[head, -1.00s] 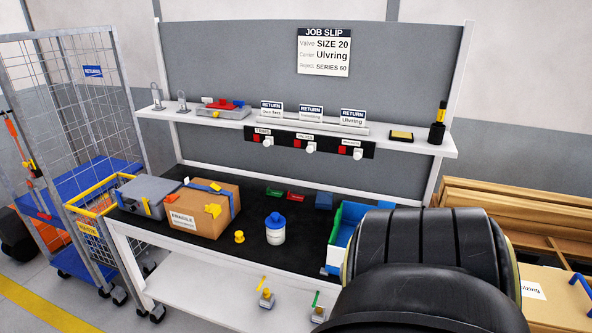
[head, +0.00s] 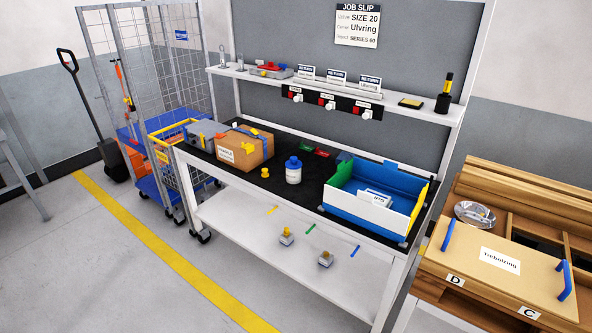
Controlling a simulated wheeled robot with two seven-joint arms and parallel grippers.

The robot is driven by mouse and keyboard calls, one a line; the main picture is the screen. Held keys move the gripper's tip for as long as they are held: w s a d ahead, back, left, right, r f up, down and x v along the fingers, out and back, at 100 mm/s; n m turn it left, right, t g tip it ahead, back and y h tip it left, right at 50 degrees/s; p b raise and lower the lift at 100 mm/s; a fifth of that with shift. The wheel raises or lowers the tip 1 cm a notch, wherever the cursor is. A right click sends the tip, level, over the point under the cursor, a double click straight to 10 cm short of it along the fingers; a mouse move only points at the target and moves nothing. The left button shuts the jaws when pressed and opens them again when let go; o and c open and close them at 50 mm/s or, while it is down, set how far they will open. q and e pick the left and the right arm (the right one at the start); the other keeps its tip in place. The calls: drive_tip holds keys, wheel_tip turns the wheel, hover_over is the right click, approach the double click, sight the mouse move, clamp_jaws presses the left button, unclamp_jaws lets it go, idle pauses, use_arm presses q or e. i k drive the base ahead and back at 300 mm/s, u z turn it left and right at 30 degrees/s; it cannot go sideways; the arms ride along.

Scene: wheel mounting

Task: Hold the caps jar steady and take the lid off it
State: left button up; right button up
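The caps jar appears to be the white jar (head: 293,175) with a blue lid (head: 293,162). It stands upright on the black top of the workbench (head: 275,190), in the middle of the bench. The lid sits on the jar. Neither of my grippers shows in the head view, so nothing is seen touching the jar.
A small yellow piece (head: 265,173) stands left of the jar, and a cardboard box (head: 245,150) is farther left. A blue, green and white bin (head: 375,205) is to its right. A wooden crate (head: 495,262) stands at the right. The floor before the bench is clear.

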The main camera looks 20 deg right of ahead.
sight(292, 176)
drive_tip(key=z, duration=0.15)
drive_tip(key=i, duration=1.15)
drive_tip(key=z, duration=0.8)
